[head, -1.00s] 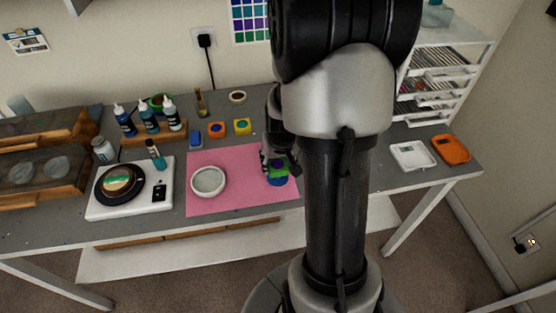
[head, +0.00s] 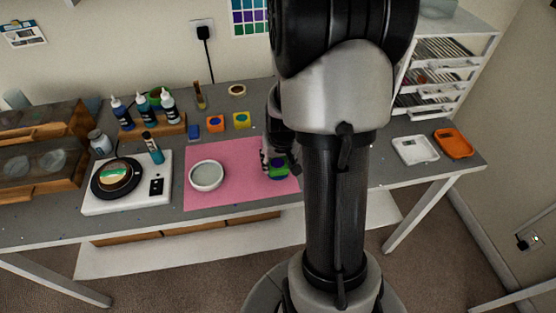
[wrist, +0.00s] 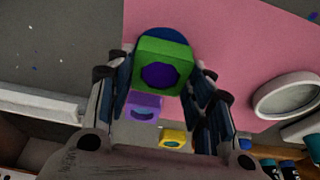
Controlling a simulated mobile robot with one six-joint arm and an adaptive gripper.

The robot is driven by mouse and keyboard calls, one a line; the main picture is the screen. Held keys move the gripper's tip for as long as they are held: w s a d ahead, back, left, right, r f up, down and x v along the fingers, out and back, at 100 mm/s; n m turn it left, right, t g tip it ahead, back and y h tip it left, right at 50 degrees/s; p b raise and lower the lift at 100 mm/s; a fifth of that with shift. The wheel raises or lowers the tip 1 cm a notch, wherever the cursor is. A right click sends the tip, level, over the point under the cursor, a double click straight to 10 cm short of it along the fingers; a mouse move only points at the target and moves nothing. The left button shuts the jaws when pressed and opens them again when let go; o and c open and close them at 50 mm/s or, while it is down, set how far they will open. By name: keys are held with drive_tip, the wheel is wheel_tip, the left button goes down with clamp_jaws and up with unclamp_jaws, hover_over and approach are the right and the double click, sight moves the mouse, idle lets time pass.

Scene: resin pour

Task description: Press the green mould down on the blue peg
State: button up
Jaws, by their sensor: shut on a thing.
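The green mould (head: 278,175) is at the right part of the pink mat, partly hidden by my arm. In the wrist view the green mould (wrist: 150,51) sits between the fingers of my gripper (wrist: 165,85), which is shut on it. Its middle shows a dark blue-purple round face. A blue rounded edge (wrist: 163,34) shows just beyond the mould, seemingly the blue peg's base. I cannot tell whether the mould is fully seated on it. A purple block (wrist: 143,103) shows below the mould in the wrist view.
A white round dish (head: 206,176) stands on the pink mat (head: 230,198), left of my gripper. Blue, orange (head: 215,124) and yellow (head: 241,120) blocks stand behind the mat. A white scale (head: 125,200) is at left; white and orange trays (head: 453,143) are at right.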

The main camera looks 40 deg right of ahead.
drive_tip(key=shift+f+b, duration=0.7)
drive_tip(key=shift+f, duration=0.05)
idle(1.2)
idle(0.3)
drive_tip(key=o, duration=1.1)
drive_tip(key=shift+c, duration=0.2)
drive_tip(key=shift+o, duration=0.3)
drive_tip(key=o, duration=0.5)
drive_tip(key=shift+r, duration=0.1)
drive_tip(key=shift+r+p, duration=3.2)
drive_tip(key=shift+r, duration=0.75)
